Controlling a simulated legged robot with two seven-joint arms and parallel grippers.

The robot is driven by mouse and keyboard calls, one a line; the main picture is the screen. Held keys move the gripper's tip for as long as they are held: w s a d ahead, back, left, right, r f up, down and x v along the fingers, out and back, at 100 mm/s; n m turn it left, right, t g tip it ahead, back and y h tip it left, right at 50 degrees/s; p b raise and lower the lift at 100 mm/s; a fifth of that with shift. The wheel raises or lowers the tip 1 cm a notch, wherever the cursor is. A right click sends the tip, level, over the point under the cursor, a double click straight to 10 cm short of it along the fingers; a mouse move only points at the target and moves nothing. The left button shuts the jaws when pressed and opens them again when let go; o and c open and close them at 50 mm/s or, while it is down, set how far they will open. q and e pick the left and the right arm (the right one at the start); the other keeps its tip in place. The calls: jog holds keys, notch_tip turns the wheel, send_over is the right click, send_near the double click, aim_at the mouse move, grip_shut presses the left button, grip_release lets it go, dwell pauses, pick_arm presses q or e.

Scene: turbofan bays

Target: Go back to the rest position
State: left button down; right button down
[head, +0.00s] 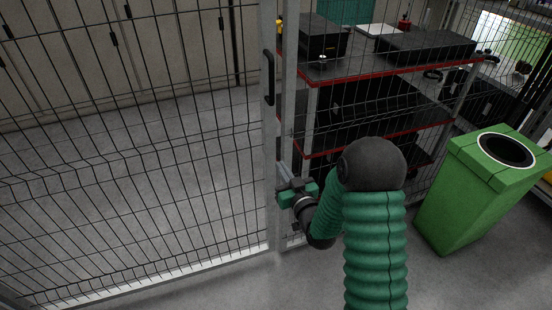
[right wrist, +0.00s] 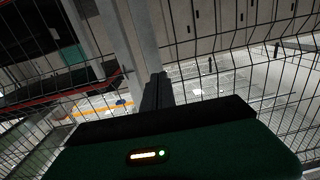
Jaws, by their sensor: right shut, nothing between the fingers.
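My right arm, in a green ribbed sleeve, reaches up from the bottom of the head view. My right gripper (head: 284,172) is at the grey gate post, below the black handle (head: 269,78). It is shut with nothing in it. In the right wrist view the shut fingers (right wrist: 156,88) point at the grey post (right wrist: 140,38); I cannot tell whether they touch it. My left gripper is not in view.
A wire mesh fence (head: 130,150) fills the left. Behind it are bare floor and pale cabinets. A shelf rack with red edges (head: 385,72) stands beyond the post. A green bin (head: 465,205) stands at the right. Grey floor is clear around the bin's front.

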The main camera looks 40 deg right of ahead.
jog(key=s+a+f+n+g+y, duration=0.2)
jog(key=s+a+f+g+y, duration=0.15)
jog(key=a+f+g, duration=0.45)
jog(key=s+a+g, duration=0.6)
jog(key=s+a, duration=0.7)
jog(key=s, duration=0.4)
notch_tip(320, 180, up, 18)
jog(key=p, duration=1.8)
jog(key=shift+s+d+f+n+g+y, duration=0.2)
jog(key=shift+d+n+g+y, duration=0.1)
jog(key=shift+n+y, duration=0.15)
jog(key=shift+w, duration=0.1)
